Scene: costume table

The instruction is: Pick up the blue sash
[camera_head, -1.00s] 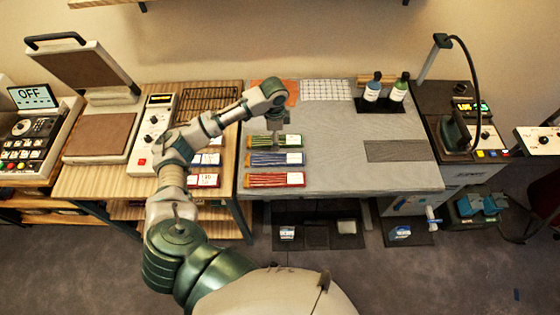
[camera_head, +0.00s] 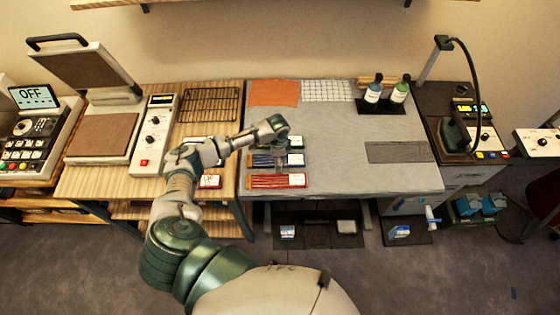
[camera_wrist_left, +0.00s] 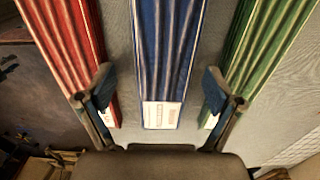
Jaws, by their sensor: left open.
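The blue sash (camera_head: 261,161) lies pleated and flat on the grey table, between the green sash (camera_head: 263,145) and the red sash (camera_head: 265,181). It has a white label at its right end. In the left wrist view the blue sash (camera_wrist_left: 168,45) runs between the two fingers of my left gripper (camera_wrist_left: 158,92). The red sash (camera_wrist_left: 65,45) is at the left and the green sash (camera_wrist_left: 262,50) at the right. My left gripper (camera_head: 281,163) is open and empty over the blue sash near its label end. My right gripper is not in view.
An orange cloth (camera_head: 273,93) and a white grid cloth (camera_head: 327,90) lie at the back of the table. Bottles (camera_head: 372,92) stand at the back right. A dark striped mat (camera_head: 400,152) lies at the right. The table's middle is clear.

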